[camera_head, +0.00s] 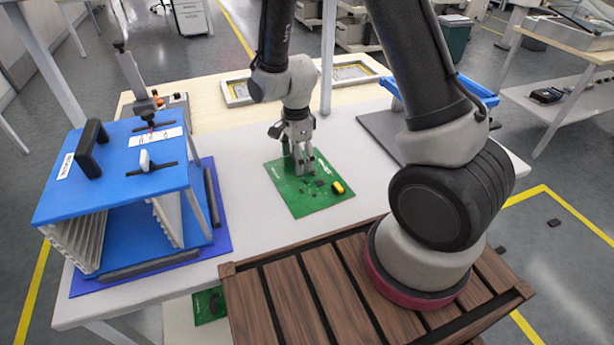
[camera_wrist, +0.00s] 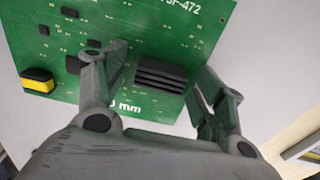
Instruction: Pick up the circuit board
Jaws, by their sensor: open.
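The green circuit board (camera_head: 318,198) lies flat on the white table in front of me, with a yellow-and-black component near its right edge. My gripper (camera_head: 302,168) is over the board's far part, pointing down. In the wrist view the board (camera_wrist: 150,20) fills the upper middle, with a dark ribbed block (camera_wrist: 160,76) on it. My gripper (camera_wrist: 160,72) is open there, with one finger on each side of the ribbed block. I cannot tell whether the fingertips touch the board or the block.
A blue rack (camera_head: 120,215) with a black handle stands on the table's left. A dark grey flat panel (camera_head: 385,135) lies to the right of the board, near a blue-edged tray (camera_head: 485,95). Wooden slats (camera_head: 300,300) are at the front. White tabletop (camera_head: 245,185) is clear left of the board.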

